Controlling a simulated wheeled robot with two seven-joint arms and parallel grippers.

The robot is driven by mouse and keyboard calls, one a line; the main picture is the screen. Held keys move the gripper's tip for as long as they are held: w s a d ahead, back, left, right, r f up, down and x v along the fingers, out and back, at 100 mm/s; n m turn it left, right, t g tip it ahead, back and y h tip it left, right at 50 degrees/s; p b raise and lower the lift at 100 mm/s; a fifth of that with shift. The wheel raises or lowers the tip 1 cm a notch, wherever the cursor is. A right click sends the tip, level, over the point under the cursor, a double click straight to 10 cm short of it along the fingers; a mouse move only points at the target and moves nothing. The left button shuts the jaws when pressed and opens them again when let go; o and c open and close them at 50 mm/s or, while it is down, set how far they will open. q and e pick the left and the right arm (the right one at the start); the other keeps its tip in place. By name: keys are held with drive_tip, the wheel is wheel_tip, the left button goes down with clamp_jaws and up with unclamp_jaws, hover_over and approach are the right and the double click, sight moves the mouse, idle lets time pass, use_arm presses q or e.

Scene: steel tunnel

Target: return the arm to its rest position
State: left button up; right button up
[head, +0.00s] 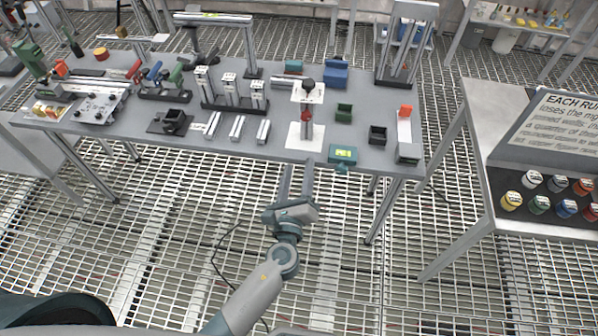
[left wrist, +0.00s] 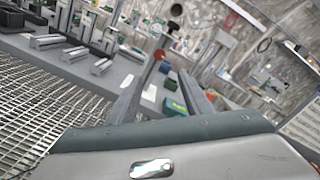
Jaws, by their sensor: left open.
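My left gripper (head: 296,182) is in front of the near edge of the grey workbench (head: 230,146), low over the grated floor. Its two long fingers are apart and point toward the bench, with nothing between them. In the left wrist view the fingers (left wrist: 165,95) spread to either side, and the bench items show beyond them. My left arm reaches in from the bottom of the head view. My right gripper is in neither view.
A teal device with a lit display (head: 343,155) sits at the bench's near edge, close beyond the fingers. A side table (head: 480,130) at right holds a sign and several jars.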

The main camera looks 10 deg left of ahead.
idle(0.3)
use_arm(q)
drive_tip(key=s+a+f+n+g+b, duration=0.1)
drive_tip(key=s+a+f+n+g, duration=0.3)
drive_tip(key=f, duration=1)
drive_tip(key=s+a+f+n+g+b, duration=0.25)
drive_tip(key=s+f, duration=0.45)
drive_tip(key=f, duration=0.6)
drive_tip(key=s+a+f+n+g+b, duration=0.1)
drive_tip(key=s+a+f+n+g, duration=0.25)
drive_tip(key=f, duration=1.05)
drive_tip(key=s+a+f+n+g+b, duration=0.1)
drive_tip(key=s+f+n, duration=0.4)
drive_tip(key=s, duration=0.6)
drive_tip(key=s+a+f+n+g+b, duration=0.1)
drive_tip(key=s+a+f+n+g, duration=0.2)
drive_tip(key=s, duration=0.9)
drive_tip(key=s+a+f+n+g+b, duration=0.2)
drive_tip(key=s+f+n, duration=0.6)
drive_tip(key=s+f, duration=0.4)
drive_tip(key=shift+a+f+g, duration=0.2)
drive_tip(key=shift+a+g, duration=0.3)
drive_tip(key=shift+a, duration=0.6)
